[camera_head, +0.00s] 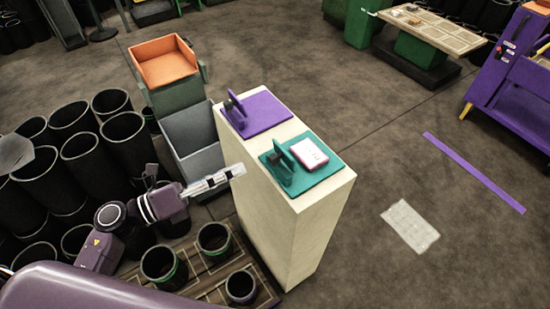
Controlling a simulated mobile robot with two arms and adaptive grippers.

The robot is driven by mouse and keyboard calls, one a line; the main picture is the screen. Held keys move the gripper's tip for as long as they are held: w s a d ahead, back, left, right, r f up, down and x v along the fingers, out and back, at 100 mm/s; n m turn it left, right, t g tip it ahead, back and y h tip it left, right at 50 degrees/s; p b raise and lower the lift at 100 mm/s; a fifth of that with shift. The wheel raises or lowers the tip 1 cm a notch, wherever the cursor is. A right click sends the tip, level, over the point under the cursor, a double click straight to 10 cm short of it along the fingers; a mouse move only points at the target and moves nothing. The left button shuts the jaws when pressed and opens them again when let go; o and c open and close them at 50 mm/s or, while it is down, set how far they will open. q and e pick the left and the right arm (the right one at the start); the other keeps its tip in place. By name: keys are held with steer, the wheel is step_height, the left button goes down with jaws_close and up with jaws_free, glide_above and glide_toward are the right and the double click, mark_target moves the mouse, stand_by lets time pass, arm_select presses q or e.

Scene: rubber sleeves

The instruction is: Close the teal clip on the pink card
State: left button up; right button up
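The teal clip (321,176) lies on top of a tall cream pedestal, a flat plate with a raised upright jaw or lever (281,161) on its left side. The pink card (309,154), white-faced with a pink edge, lies flat on the teal plate just right of that raised part. The raised part stands up, apart from the card as far as I can see. My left gripper (238,171) is left of the pedestal top, its tips pointing right toward the teal clip with a gap between. Its finger spacing is too small to tell. My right gripper is out of view.
A purple clip (262,115) sits behind the teal one on the pedestal (312,241). Black cylinders (91,167) crowd the left. Grey and orange bins (163,62) stand behind. Several pots stand on a pallet in front. The floor at right is open.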

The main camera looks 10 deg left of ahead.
mark_target(270, 161)
arm_select(q)
steer(key=w+d+p, duration=0.1)
steer(key=d, duration=0.1)
steer(key=w+d+r+m, duration=0.1)
steer(key=d, duration=0.1)
steer(key=w+d+m+g+p, duration=0.1)
steer(key=d, duration=0.2)
steer(key=shift+d+r+h+p, duration=0.1)
steer(key=shift+r+h+p, duration=0.2)
steer(key=shift+r, duration=0.05)
steer(key=shift+w+d+f, duration=0.1)
steer(key=shift+w+d, duration=0.1)
steer(key=shift+d, duration=0.15)
steer(key=shift+c, duration=0.4)
jaws_close()
